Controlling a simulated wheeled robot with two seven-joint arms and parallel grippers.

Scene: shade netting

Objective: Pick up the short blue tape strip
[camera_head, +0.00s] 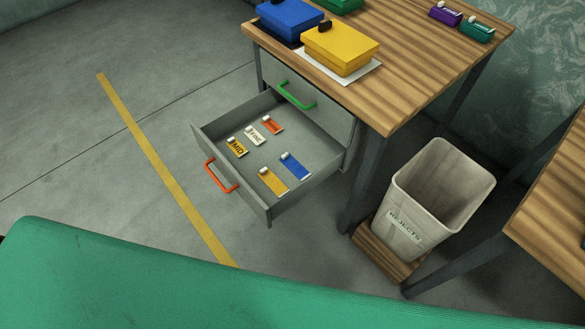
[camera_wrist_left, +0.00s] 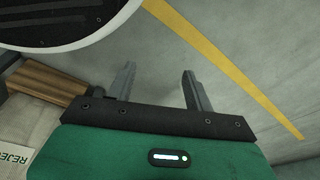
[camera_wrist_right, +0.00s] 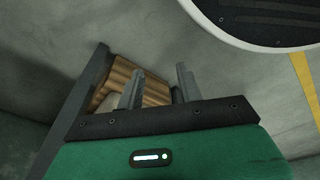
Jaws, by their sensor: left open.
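The blue tape strip (camera_head: 295,166) has a white end and lies in the open lower drawer (camera_head: 262,211), at its right side. Beside it lies a yellow strip (camera_head: 273,181). An orange strip (camera_head: 272,125), a white strip marked FINE (camera_head: 254,136) and a yellow strip marked MID (camera_head: 237,147) lie further back and left in the drawer. My left gripper (camera_wrist_left: 157,72) is open and empty over the floor. My right gripper (camera_wrist_right: 159,70) is open with nothing between its fingers. Neither gripper shows in the head view.
The drawer has an orange handle (camera_head: 220,176); the closed one above has a green handle (camera_head: 297,96). Blue (camera_head: 289,18) and yellow (camera_head: 341,47) boxes stand on the wooden table (camera_head: 405,50). A rejects bin (camera_head: 400,236) stands right. The floor left of the drawer is clear.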

